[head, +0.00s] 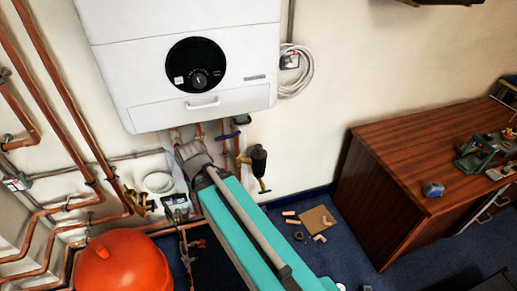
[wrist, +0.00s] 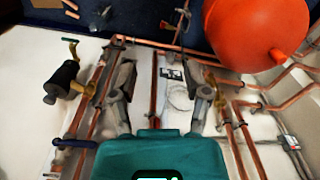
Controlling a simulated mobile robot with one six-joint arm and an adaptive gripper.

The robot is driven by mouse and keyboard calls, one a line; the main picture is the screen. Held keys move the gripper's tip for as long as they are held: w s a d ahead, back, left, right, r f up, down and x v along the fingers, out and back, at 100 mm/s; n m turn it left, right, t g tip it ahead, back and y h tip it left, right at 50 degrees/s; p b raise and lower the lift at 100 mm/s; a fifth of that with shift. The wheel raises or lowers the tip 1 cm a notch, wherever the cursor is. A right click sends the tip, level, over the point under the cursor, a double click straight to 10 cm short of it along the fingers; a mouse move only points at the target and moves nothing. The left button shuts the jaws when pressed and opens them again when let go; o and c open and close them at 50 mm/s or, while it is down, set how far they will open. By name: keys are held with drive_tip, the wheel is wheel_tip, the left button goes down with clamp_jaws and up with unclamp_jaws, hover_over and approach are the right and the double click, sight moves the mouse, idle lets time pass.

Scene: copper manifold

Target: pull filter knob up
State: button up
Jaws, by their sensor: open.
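The filter (head: 258,160) is a black cylinder on a brass fitting, hanging below the right part of the white boiler. A small yellow-green handle (head: 264,186) shows at its lower end. I cannot tell which part is the knob. In the wrist view, which is upside down, the filter (wrist: 62,84) lies to the left, outside my fingers, with its handle (wrist: 71,48) beyond it. My gripper (wrist: 158,75) is open and empty. A copper pipe and the white wall show between its fingers. In the head view my gripper (head: 187,150) is under the boiler, left of the filter and apart from it.
The white boiler (head: 180,60) is close above my gripper. Copper pipes (head: 65,95) run along the left wall. An orange vessel (head: 122,264) stands at lower left. A blue-handled valve (wrist: 75,143) is near the filter. A wooden desk (head: 400,190) is at right, with clear wall before it.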

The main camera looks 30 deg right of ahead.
drive_tip(key=o, duration=0.3)
drive_tip(key=shift+w+d+f, duration=0.1)
drive_tip(key=shift+w+f, duration=0.05)
drive_tip(key=shift+o, duration=0.2)
drive_tip(key=w+d+f+n+t+y+b, duration=0.25)
drive_tip(key=w+d+f+b, duration=0.25)
drive_tip(key=w+d+b, duration=0.3)
drive_tip(key=w+d+f+n+t+y+b, duration=0.15)
drive_tip(key=w+d+f+y+b, duration=0.35)
drive_tip(key=d, duration=0.6)
drive_tip(key=w+d+f+n+t+b, duration=0.1)
drive_tip(key=d+f+t+b, duration=0.2)
drive_tip(key=d, duration=2.4)
drive_tip(key=t+h+b, duration=0.1)
drive_tip(key=t+b, duration=0.3)
drive_tip(key=b, duration=0.5)
drive_tip(key=shift+w+n+t, duration=0.15)
drive_tip(key=shift+n+t, duration=0.25)
drive_tip(key=shift+w+f, duration=0.1)
drive_tip(key=shift+f, duration=0.05)
